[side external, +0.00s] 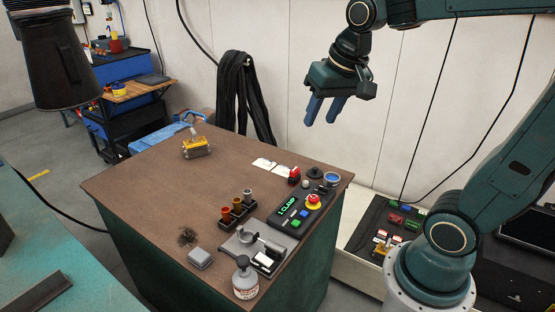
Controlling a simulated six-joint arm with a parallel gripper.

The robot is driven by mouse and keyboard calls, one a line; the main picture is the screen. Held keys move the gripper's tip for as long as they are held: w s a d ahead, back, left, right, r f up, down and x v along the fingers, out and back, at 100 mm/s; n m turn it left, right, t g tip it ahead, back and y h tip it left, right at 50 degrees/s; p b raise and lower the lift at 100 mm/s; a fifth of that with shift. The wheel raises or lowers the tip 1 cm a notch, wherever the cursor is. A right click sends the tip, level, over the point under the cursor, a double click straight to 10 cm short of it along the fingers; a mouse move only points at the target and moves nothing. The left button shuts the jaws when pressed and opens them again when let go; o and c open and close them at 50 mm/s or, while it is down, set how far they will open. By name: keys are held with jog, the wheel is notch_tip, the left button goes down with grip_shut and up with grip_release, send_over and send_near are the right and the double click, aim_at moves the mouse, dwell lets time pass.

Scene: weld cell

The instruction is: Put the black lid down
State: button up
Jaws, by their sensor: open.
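My gripper (323,112) hangs in the air at the upper right, above the far right part of the brown table (150,190). Its two blue fingers point down and stand apart with nothing between them. A small dark round piece (315,172) lies near the table's far right edge, well below my gripper. It may be the black lid, but it is too small to tell. It lies close to a round blue-topped container (332,179) and a small red-topped item (294,176).
A yellow tool (197,148) sits at the back left. The table's left middle is clear.

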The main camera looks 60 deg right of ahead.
jog(key=s+a+f+n+t, duration=0.1)
jog(key=s+a+n, duration=0.4)
jog(key=s, duration=0.5)
jog(key=shift+s+a+f+n+t+y, duration=0.25)
jog(key=shift+a+f+n+t+y, duration=0.05)
jog(key=shift+f+y, duration=0.15)
